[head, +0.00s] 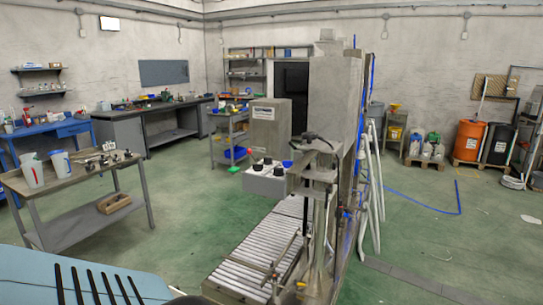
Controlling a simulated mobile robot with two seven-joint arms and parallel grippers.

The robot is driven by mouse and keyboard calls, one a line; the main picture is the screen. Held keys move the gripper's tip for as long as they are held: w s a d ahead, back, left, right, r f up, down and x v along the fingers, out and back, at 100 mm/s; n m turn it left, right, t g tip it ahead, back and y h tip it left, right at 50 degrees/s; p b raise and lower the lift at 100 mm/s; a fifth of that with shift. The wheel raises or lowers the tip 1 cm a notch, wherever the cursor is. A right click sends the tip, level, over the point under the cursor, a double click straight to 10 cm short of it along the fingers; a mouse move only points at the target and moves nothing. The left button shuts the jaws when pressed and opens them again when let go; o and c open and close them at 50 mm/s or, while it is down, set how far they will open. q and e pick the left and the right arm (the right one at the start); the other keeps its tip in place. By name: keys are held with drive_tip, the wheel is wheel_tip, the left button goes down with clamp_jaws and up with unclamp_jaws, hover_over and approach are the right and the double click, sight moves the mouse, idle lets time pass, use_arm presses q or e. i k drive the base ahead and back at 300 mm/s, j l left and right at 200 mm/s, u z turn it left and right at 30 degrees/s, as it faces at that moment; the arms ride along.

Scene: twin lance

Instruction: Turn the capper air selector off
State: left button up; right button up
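The capper machine (336,110) stands right of the middle, a tall grey cabinet with a roller conveyor (262,250) in front of it. A small pale control box (266,183) is on its near left side, below a grey cabinet (271,127) with a label. Dark round knobs (267,162) show on the box. They are too small to tell which is the air selector or how it is turned. Small red, green and blue parts show around the box. Neither of my grippers is in view.
A metal table (75,180) with white jugs (33,170) and metal parts stands at the left. Workbenches (160,125) line the back wall. White hoses (375,180) hang at the machine's right side. Orange (468,140) and black drums stand far right. Green floor (185,215) is clear between table and conveyor.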

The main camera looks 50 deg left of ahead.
sight(286, 164)
drive_tip(key=i+u, duration=0.5)
drive_tip(key=i+l+u, duration=0.15)
drive_tip(key=i+u, duration=0.3)
drive_tip(key=i, duration=0.15)
drive_tip(key=i+l+u, duration=0.15)
drive_tip(key=i, duration=0.15)
drive_tip(key=i+l+u, duration=0.15)
drive_tip(key=i, duration=0.15)
